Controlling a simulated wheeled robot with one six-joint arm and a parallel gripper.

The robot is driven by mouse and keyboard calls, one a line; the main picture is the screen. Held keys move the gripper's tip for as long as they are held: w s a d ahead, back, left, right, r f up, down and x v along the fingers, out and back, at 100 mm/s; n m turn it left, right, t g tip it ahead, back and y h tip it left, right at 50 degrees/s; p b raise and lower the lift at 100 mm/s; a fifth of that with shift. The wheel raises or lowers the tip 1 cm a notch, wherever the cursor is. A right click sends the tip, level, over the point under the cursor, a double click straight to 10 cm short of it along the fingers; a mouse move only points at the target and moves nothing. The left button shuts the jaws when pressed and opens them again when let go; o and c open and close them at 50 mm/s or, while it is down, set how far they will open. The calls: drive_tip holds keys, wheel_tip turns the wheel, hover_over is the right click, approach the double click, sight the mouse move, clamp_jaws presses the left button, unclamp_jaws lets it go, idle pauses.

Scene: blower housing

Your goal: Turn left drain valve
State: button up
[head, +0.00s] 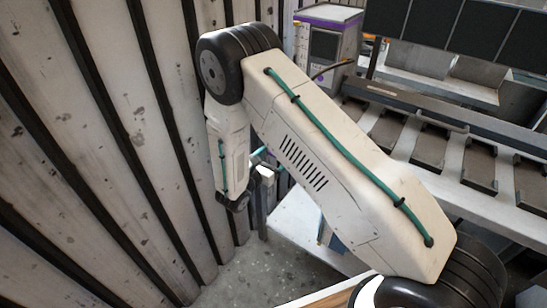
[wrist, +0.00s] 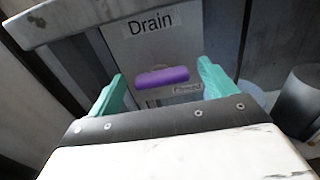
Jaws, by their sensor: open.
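A purple valve handle (wrist: 162,77) lies almost level on a pale panel (wrist: 122,48) under a label reading "Drain" (wrist: 151,24). A small tag (wrist: 187,89) with text too small to read surely sits just below its right end. My gripper (wrist: 161,71) is open, with one teal finger on each side of the handle in the wrist view. I see gaps between the fingers and the handle, but cannot tell the depth between them. In the head view my arm hangs down by the wall, and the handle is not visible there.
A ribbed, worn wall (head: 95,130) runs close along my arm's left side. A grey cylinder (wrist: 300,100) stands right of the panel, and a pale ledge (wrist: 75,20) crosses above left.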

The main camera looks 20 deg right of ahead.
drive_tip(key=c, duration=1)
drive_tip(key=shift+n, duration=0.3)
drive_tip(key=n, duration=0.3)
drive_tip(key=shift+w, duration=0.1)
drive_tip(key=n, duration=0.4)
drive_tip(key=shift+a, duration=0.1)
drive_tip(key=n, duration=0.4)
drive_tip(key=shift+w+f+n, duration=0.1)
drive_tip(key=shift+n, duration=2)
drive_tip(key=shift+a, duration=0.1)
